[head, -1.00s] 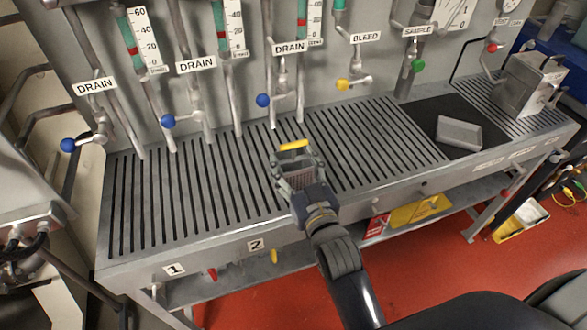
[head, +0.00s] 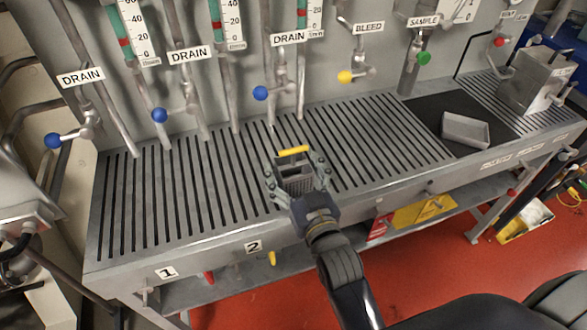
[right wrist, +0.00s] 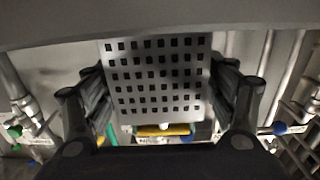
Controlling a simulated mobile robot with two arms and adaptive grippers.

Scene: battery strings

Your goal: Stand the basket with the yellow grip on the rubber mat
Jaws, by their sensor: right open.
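The basket (head: 297,183) is a small grey metal box with a yellow grip (head: 293,151), over the slatted bench in the head view. I cannot tell whether it touches the slats. My right gripper (head: 297,178) is open, with one finger on each side of the basket. In the right wrist view the perforated basket wall (right wrist: 158,75) lies between the spread fingers, and the yellow grip (right wrist: 165,130) shows at its edge. The black rubber mat (head: 422,105) lies on the bench to the right. My left gripper is not in view.
A shallow metal tray (head: 466,130) lies on the mat's right part; its left part is bare. A metal box (head: 532,82) stands farther right. Pipes with blue-knobbed valves (head: 260,93) and a green-knobbed sample valve (head: 424,58) rise along the bench's back.

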